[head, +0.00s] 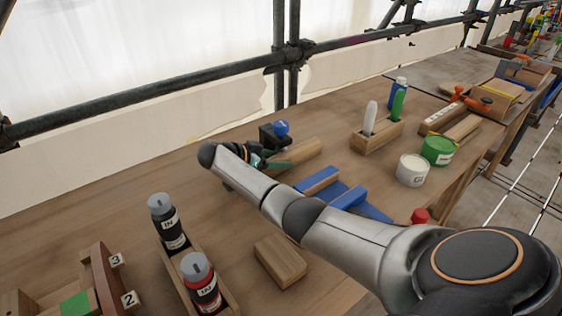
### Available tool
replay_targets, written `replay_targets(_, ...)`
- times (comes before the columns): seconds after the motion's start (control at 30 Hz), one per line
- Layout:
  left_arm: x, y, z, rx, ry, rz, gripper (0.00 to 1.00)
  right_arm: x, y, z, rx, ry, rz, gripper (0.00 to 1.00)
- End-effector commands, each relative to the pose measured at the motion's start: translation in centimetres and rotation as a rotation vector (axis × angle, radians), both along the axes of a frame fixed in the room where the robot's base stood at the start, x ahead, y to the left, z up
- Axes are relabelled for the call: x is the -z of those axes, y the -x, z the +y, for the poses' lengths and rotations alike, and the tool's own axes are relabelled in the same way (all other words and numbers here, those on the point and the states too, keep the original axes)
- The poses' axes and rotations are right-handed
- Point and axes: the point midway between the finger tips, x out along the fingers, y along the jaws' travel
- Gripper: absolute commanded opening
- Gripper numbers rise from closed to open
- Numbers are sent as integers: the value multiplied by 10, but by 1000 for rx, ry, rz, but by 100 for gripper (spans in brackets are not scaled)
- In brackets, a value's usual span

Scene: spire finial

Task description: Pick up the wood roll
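My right arm reaches in from the lower right. My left gripper is not in view.
A blue ball on a dark stand (281,128) is close behind the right gripper. Blue blocks (318,181) and a wooden block (280,260) lie near the arm. Bottles (166,222) stand in a wooden rack at the left. White and green tins (411,170) stand at the right.

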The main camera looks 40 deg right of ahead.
Motion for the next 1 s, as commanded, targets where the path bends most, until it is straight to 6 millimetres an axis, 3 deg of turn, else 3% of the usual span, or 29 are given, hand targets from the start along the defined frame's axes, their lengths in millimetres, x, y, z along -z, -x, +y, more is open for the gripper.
replay_targets(0.07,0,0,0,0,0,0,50,0,0,0,0,0,0,57)
replay_targets(0.57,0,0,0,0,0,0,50,0,0,1,0,-1,0,0)
replay_targets(1.0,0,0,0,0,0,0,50,-3,-1,0,0,0,-2,0)
